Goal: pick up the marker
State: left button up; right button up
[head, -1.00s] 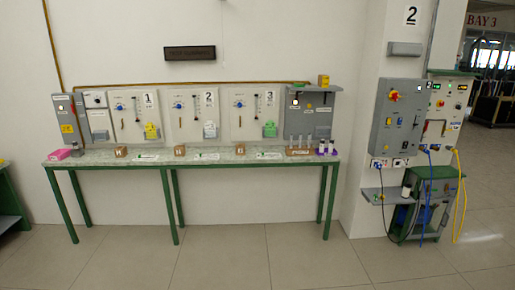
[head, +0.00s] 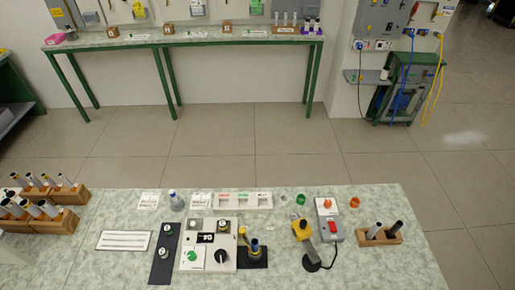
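No thing in the head view can be told for certain as the marker. A wooden block (head: 380,236) on the right of the near table holds two upright, slightly tilted rods. One is grey (head: 374,229) and the other is dark (head: 396,229). Wooden racks (head: 55,217) at the table's left hold several light rods with dark or yellow ends. Neither of my grippers shows in the head view.
The near table (head: 300,275) also bears a control box (head: 222,236), a dark mat (head: 164,268), a white tray (head: 244,209), a grey box with a red switch (head: 329,220) and a small blue-white bottle (head: 175,200). Open tiled floor (head: 230,140) separates it from the wall bench (head: 120,39).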

aim_at(172, 192)
jog(key=j+z, duration=0.45)
jog(key=j, duration=0.2)
jog(key=j+z, duration=0.5)
jog(key=j, duration=0.2)
jog(key=j+u, duration=0.15)
jog(key=u, duration=0.3)
jog(key=j+u, duration=0.2)
jog(key=u, duration=0.3)
jog(key=i+l, duration=0.1)
jog(key=i, duration=0.2)
jog(key=k+j+u, duration=0.1)
jog(key=j+u, duration=0.15)
jog(key=j, duration=0.2)
jog(key=i+j+u, duration=0.2)
jog(key=j, duration=0.15)
jog(key=k, duration=0.05)
